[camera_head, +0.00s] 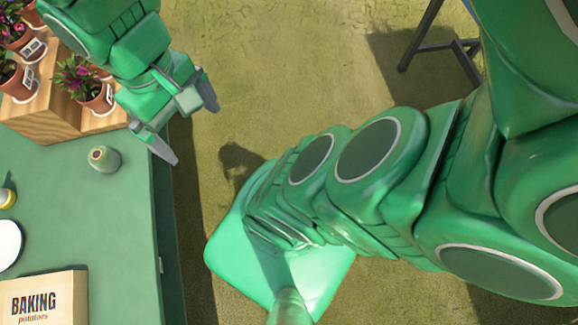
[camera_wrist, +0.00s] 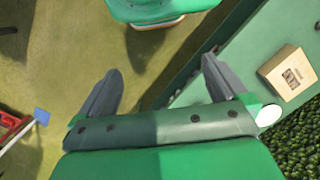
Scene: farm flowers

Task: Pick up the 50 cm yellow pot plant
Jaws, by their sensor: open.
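I see no yellow pot plant for certain in either view. Several terracotta pots with pink-purple flowers and small white labels stand on a wooden stepped stand (camera_head: 60,118) at the top left of the head view; one potted plant (camera_head: 88,85) is at its right side. The label writing is too small to read. My gripper (camera_head: 188,126) is open and empty, over the right edge of the green table, right of the stand. In the wrist view my gripper (camera_wrist: 160,66) has its two grey fingers wide apart, with only the floor and table edge beyond. My arm hides part of the stand.
The green table (camera_head: 60,215) holds a small round green vase (camera_head: 104,158), a "BAKING potatoes" box (camera_head: 42,300), a white round plate (camera_head: 9,243) and a small yellow item (camera_head: 7,198). Dark stand legs (camera_head: 432,45) are at the top right. Open floor (camera_head: 280,60) lies between.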

